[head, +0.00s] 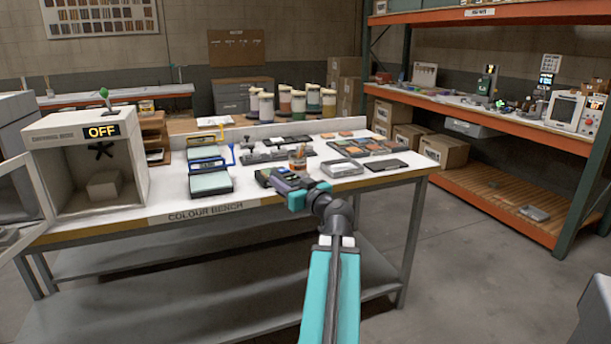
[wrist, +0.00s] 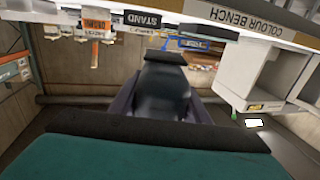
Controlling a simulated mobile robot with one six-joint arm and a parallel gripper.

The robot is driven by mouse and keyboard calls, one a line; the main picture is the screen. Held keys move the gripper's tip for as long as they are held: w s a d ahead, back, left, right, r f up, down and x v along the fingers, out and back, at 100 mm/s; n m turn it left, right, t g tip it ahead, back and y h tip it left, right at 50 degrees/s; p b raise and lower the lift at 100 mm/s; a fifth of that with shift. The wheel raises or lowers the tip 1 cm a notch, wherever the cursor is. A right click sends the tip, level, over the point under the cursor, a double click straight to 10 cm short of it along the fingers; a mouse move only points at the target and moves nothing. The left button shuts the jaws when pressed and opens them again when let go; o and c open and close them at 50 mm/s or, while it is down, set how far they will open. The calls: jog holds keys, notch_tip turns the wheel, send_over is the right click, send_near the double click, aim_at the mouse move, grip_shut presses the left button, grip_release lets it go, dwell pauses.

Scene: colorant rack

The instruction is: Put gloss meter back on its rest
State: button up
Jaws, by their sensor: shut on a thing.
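My gripper (head: 284,184) is at the front edge of the colour bench, right of the middle. In the wrist view, my gripper (wrist: 165,92) is shut on a dark, rounded block, which I take to be the gloss meter (wrist: 165,80). In the head view a small dark body with a greenish face, apparently the gloss meter (head: 263,177), shows at the gripper's left end. The wrist picture is upside down. A label reading STAND (wrist: 142,19) shows on the bench edge there. I cannot pick out the meter's rest for certain.
A light booth marked OFF (head: 88,165) stands left. Orange shelving (head: 510,115) stands right.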

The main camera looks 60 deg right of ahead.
jog(key=w+a+f+n+y, duration=0.2)
jog(key=w+a+f+y, duration=0.2)
jog(key=w+a, duration=0.45)
jog(key=w+a+f+n+y, duration=0.35)
jog(key=w+a, duration=0.25)
jog(key=a, duration=0.6)
jog(key=w+a+f+n+y, duration=0.2)
jog(key=w+a+f+y, duration=0.2)
jog(key=w+a, duration=0.45)
jog(key=s+a+f+n+g+y, duration=0.1)
jog(key=a+n+g+y, duration=0.1)
jog(key=a, duration=0.7)
jog(key=s+a+f+n+g+y, duration=0.1)
jog(key=a+y, duration=0.4)
jog(key=a, duration=0.5)
jog(key=s+a+f+n+g+y, duration=0.2)
jog(key=a+n, duration=0.3)
jog(key=a, duration=0.5)
jog(key=shift+s+g+y, duration=0.3)
jog(key=shift+g+y, duration=0.1)
jog(key=shift+y, duration=0.35)
jog(key=shift+f, duration=0.1)
